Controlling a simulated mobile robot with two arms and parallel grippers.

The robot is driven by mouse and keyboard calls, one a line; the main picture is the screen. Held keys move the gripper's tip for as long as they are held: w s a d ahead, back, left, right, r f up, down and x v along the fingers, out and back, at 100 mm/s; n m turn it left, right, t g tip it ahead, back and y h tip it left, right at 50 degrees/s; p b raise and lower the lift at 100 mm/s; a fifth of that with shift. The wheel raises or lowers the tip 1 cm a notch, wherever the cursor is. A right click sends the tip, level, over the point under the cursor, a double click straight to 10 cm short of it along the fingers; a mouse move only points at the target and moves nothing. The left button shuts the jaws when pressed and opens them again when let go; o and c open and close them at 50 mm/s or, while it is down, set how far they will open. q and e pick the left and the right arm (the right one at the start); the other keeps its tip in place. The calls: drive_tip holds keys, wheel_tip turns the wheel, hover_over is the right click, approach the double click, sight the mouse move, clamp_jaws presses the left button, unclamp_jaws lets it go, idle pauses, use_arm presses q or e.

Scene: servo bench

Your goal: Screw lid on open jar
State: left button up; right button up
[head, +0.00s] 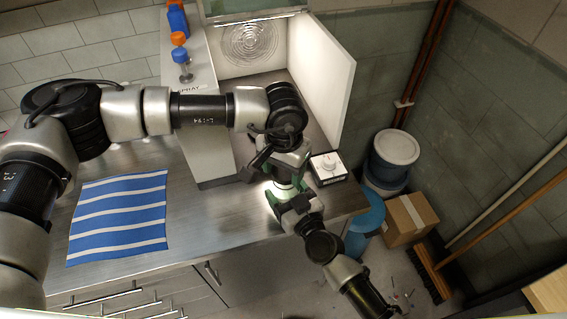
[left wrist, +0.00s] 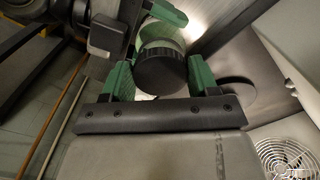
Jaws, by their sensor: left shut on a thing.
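A round black lid (left wrist: 160,70) sits between the green fingers of my left gripper (left wrist: 160,80). In the head view that gripper (head: 287,172) points down over the bench's right part, shut on the lid. The pale, see-through jar (left wrist: 160,32) shows just beyond the lid, in line with it. Whether the lid touches the rim I cannot tell. My right gripper (head: 290,196) reaches in from the lower right, its green fingers around the jar. In the head view the jar is mostly hidden between the two grippers.
A white box with a dial (head: 328,167) stands just right of the grippers, near a white panel (head: 322,85). A striped blue cloth (head: 118,218) lies on the bench (head: 200,222) at left. A blue bin (head: 366,222) and a cardboard box (head: 408,220) stand on the floor.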

use_arm(q)
drive_tip(key=shift+f, duration=0.6)
idle(0.5)
use_arm(e)
drive_tip(key=c, duration=0.4)
use_arm(q)
drive_tip(key=m, duration=0.6)
drive_tip(key=shift+w+a+m, duration=0.15)
drive_tip(key=shift+m, duration=0.15)
use_arm(e)
drive_tip(key=shift+c, duration=0.2)
use_arm(q)
drive_tip(key=o, duration=0.9)
